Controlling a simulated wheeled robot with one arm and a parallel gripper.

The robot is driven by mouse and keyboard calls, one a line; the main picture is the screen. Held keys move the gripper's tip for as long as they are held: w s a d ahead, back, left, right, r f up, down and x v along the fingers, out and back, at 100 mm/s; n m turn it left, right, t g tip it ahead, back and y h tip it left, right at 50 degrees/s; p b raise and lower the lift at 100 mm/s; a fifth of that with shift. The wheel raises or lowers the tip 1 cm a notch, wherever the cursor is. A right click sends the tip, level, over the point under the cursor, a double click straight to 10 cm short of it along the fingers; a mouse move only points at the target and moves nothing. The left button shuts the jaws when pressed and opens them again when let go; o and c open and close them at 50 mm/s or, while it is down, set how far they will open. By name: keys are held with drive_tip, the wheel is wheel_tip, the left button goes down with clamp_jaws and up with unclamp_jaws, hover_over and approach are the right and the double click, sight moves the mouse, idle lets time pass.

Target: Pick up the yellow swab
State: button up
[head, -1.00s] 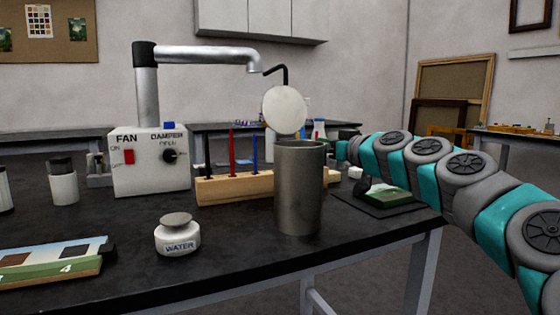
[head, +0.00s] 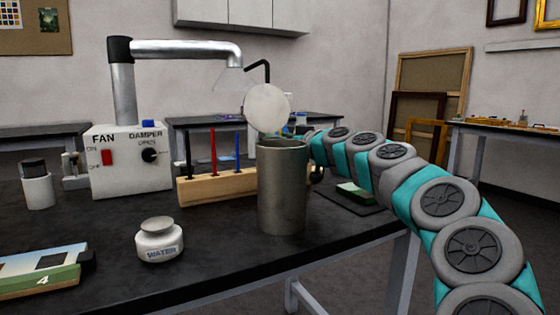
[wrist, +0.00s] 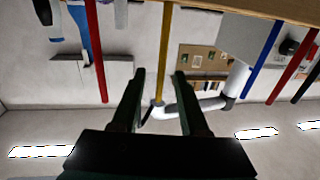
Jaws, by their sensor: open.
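The yellow swab (wrist: 164,45) is a thin stick in the wrist view, which is upside down. It runs from the top edge to its free end between the two fingers in the picture. My gripper (wrist: 159,74) is open, with a finger on either side of the stick. I cannot tell how deep the stick sits between them. In the head view a wooden rack (head: 215,189) holds red, blue and dark sticks. The yellow swab does not show there, and my gripper is hidden behind the metal can.
The tall metal can (head: 282,190) stands in front of the rack's right end, near my arm. A round pale disc (head: 267,108) hangs above it. A water jar (head: 159,240) stands left front. Red (wrist: 97,60) and blue (wrist: 262,60) sticks flank the yellow one in the wrist view.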

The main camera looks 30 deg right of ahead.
drive_tip(key=shift+c, duration=0.2)
clamp_jaws()
idle(1.1)
